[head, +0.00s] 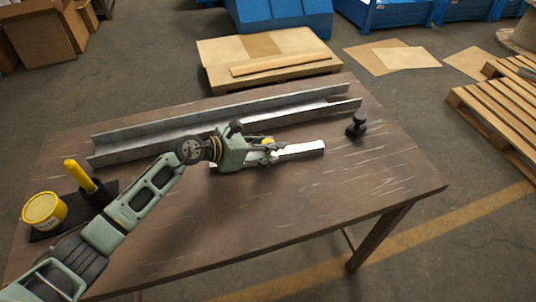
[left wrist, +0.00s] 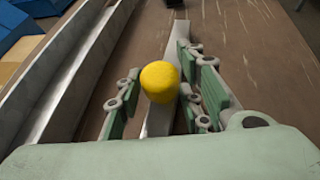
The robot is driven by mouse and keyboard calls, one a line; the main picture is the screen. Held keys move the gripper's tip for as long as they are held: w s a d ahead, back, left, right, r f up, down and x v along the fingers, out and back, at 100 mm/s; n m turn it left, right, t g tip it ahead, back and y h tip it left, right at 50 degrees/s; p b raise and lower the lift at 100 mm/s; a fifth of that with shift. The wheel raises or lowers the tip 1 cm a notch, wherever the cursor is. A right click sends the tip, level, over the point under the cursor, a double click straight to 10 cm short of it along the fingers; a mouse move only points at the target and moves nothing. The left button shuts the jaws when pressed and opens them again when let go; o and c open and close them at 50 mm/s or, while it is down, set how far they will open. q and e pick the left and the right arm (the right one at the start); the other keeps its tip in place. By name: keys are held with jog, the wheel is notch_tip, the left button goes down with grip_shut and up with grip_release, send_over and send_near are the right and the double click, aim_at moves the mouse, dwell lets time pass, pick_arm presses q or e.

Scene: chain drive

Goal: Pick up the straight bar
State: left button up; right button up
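The straight bar (head: 303,149) is a flat, pale metal strip lying on the brown table, its right end sticking out past my left gripper (head: 270,151). In the left wrist view the bar (left wrist: 187,35) runs away between the fingers of my left gripper (left wrist: 160,78). The fingers stand apart on both sides of the bar, with gaps, so it is open. A yellow round knob (left wrist: 160,80) sits over the bar between the fingers and hides part of it; whether it is fixed to the bar I cannot tell. My right gripper is not in view.
A long grey metal channel (head: 130,140) lies behind the bar. A small black stand (head: 356,126) is right of it. A yellow tub (head: 44,210) and a yellow-handled tool (head: 78,174) are at the table's left. The front right tabletop (head: 370,185) is clear.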

pick_arm(q)
grip_shut()
jog(key=shift+w+r, duration=0.1)
jog(key=shift+r, duration=0.05)
dwell(0.4)
jog(key=shift+r, duration=0.15)
